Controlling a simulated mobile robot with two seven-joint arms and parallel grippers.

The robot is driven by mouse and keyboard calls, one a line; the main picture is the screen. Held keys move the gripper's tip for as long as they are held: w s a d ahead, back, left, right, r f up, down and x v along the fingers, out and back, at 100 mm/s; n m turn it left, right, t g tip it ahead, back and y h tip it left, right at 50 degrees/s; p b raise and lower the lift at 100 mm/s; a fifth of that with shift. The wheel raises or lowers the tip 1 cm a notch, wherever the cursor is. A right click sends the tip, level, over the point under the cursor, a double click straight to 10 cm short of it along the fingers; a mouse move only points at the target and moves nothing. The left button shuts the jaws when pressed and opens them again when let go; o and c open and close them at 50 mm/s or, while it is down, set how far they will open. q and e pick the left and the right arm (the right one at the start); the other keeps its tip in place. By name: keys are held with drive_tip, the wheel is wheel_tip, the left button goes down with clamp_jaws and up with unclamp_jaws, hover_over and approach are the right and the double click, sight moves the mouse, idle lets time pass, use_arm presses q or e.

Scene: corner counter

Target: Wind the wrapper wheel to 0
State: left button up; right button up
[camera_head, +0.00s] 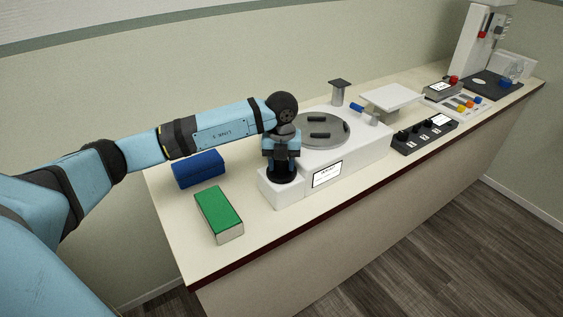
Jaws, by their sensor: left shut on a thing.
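The wrapper is a white box-like machine (352,158) on the counter, with a round grey turntable (322,128) on top and a printed label on its front. A black round wheel (281,174) sits on the lower white block at its left end. My left gripper (281,165) points down over this wheel and is shut on it. The fingers and my wrist cover part of the wheel, and its number scale cannot be read. My right gripper is out of view.
A blue block (198,169) and a green-topped box (219,213) lie left of the machine. A white-topped scale (391,98), a black control box (424,135) and a tall white device (478,45) stand to the right.

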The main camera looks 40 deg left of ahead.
sight(281, 162)
use_arm(q)
drive_tip(key=o, duration=0.9)
wheel_tip(281, 162, up, 14)
drive_tip(key=shift+f+b, duration=0.1)
drive_tip(key=shift+b, duration=0.2)
